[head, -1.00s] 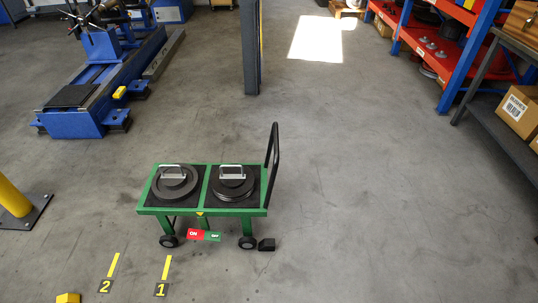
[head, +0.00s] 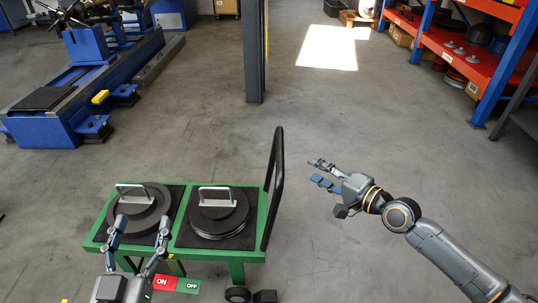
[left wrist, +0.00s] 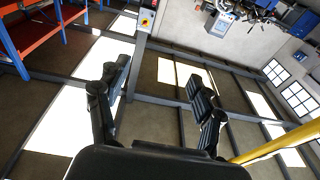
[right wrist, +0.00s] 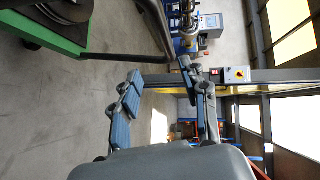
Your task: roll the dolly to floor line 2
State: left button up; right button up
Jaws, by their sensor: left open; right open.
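The green dolly (head: 238,256) stands in the head view's lower left, with two black mats, each bearing dark stacked discs (head: 220,215) under a silver handle. Its black push handle (head: 274,190) rises at its right end. A red ON and green OFF plate (head: 176,284) shows below its front edge. My left gripper (head: 141,222) is open in front of the dolly's left half; whether it touches cannot be told. My right gripper (head: 314,170) is open and empty, right of the push handle. The right wrist view shows a dolly corner (right wrist: 50,36). Floor line 2 is not in view.
A black block (head: 264,296) lies beside the dolly's right front wheel (head: 237,294). A dark post (head: 254,60) stands behind, a blue machine (head: 45,128) is at the left, and red shelving (head: 470,60) is at the right. The floor between is clear.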

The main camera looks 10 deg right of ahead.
aim_at(281, 151)
jog(key=x, duration=0.4)
jog(key=b+x, duration=0.1)
jog(key=x, duration=0.3)
jog(key=b+x, duration=0.1)
jog(key=x, duration=0.4)
jog(key=shift+a+r, duration=0.35)
jog(key=shift+w+a, duration=0.15)
jog(key=shift+w, duration=0.1)
pick_arm(q)
jog(key=s+r+t+h, duration=0.2)
jog(key=s+r+t, duration=0.3)
jog(key=r, duration=0.5)
jog(key=shift+s+r+t+h, duration=0.2)
jog(key=shift+s+t+h, duration=0.1)
jog(key=shift+t, duration=0.7)
pick_arm(e)
jog(key=shift+c, duration=0.2)
grip_shut()
